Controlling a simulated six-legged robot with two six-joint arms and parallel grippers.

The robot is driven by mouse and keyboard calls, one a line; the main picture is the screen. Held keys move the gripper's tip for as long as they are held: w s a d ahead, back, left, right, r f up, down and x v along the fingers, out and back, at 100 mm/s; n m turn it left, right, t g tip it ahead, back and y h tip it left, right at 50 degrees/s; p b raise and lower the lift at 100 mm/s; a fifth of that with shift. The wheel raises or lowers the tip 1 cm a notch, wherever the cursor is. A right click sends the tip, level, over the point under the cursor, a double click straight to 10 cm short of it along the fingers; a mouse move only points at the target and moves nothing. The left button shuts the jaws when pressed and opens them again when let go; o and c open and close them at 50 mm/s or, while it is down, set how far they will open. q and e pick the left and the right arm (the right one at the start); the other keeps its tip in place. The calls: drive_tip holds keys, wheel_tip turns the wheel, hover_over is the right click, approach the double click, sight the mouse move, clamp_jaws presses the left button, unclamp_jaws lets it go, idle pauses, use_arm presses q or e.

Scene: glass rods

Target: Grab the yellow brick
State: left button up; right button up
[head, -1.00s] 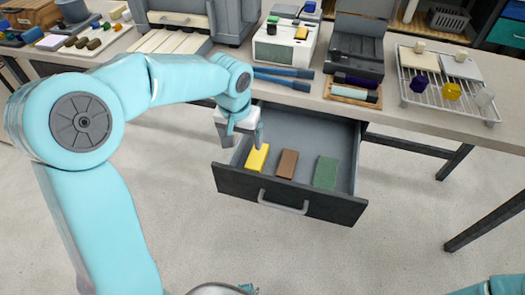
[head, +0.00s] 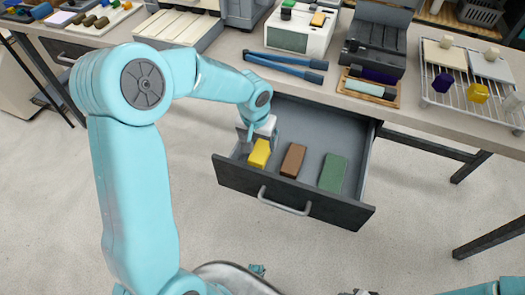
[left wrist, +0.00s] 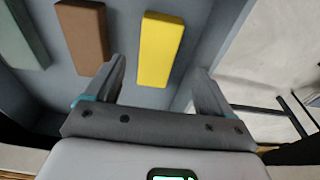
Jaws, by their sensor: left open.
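The yellow brick (head: 260,153) lies in the left part of the open drawer (head: 240,182). My left gripper (head: 262,135) is open and empty, just behind and above the brick in the head view; its fingers are small there. In the left wrist view the yellow brick (left wrist: 161,48) shows ahead, between the lines of the two spread fingers of my left gripper (left wrist: 158,70). I see no contact with the brick. My right gripper is not in view; only a bit of my right arm shows at the lower right.
A brown brick (head: 293,160) and a green brick (head: 333,172) lie to the right in the same drawer. The drawer's walls stand around the bricks, and its front has a handle (head: 284,202). The crowded tabletop (head: 350,105) lies above the drawer's back. The floor in front is clear.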

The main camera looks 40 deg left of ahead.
sight(262, 149)
use_arm(q)
drive_tip(key=f, duration=0.2)
drive_tip(key=w+f, duration=0.1)
drive_tip(key=f, duration=0.3)
drive_tip(key=shift+w, duration=0.35)
drive_tip(key=shift+c, duration=0.3)
drive_tip(key=c, duration=1)
drive_tip(key=shift+c, duration=0.6)
drive_tip(key=shift+r, duration=0.2)
